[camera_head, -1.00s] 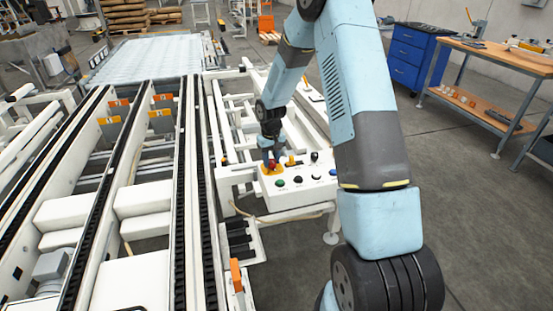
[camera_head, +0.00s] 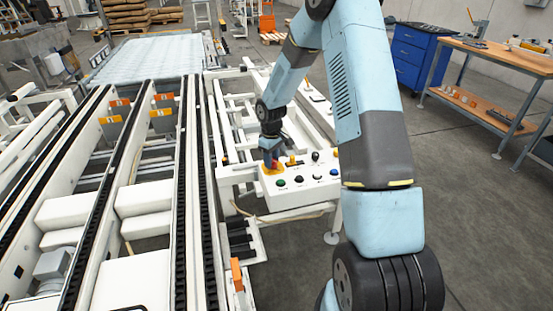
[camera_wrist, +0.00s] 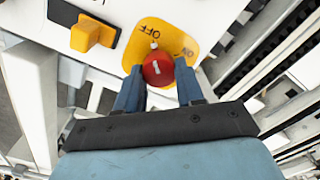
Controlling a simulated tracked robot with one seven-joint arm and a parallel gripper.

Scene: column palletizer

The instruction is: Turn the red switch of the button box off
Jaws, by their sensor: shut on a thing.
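The white button box (camera_head: 300,195) stands beside the conveyor in the head view, with several coloured buttons on its top. The red switch (camera_wrist: 158,69) sits on a yellow plate (camera_wrist: 184,36) marked OFF and ON in the wrist view. A white mark on the knob lies between the two words' directions as I see it; I cannot tell its exact setting. My gripper (camera_wrist: 160,88) is shut on the red switch, one blue finger on each side. In the head view my gripper (camera_head: 272,158) reaches down onto the box's far left corner and partly hides the switch.
A yellow-orange switch (camera_wrist: 92,35) stands close by on the box; it also shows in the head view (camera_head: 291,161). The conveyor (camera_head: 150,180) with black chains runs along the left. A wooden workbench (camera_head: 505,58) and blue drawer cabinet (camera_head: 411,60) stand far right.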

